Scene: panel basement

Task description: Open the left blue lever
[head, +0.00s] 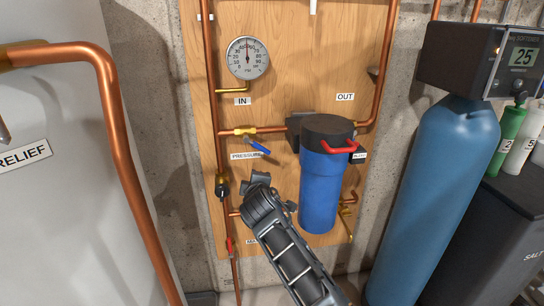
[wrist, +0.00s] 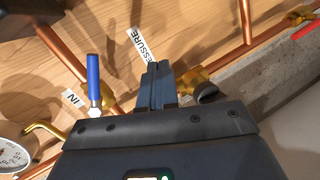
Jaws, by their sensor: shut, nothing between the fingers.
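The blue lever (head: 258,146) sits on a brass valve (head: 240,132) on a horizontal copper branch, left of the blue filter housing. It slants down to the right, at an angle to that branch. It also shows in the wrist view as a blue handle (wrist: 93,72) with a silvery end, left of my fingers. My gripper (head: 261,177) is below the lever in the head view. In the wrist view, the gripper (wrist: 157,68) is shut and empty, with a visible gap to the lever.
The blue filter housing (head: 319,190) with a red lever (head: 340,149) stands right of my gripper. A black-capped valve (head: 221,187) is on the vertical pipe to the left. A pressure gauge (head: 247,58) is above. A blue tank (head: 440,190) stands at the right.

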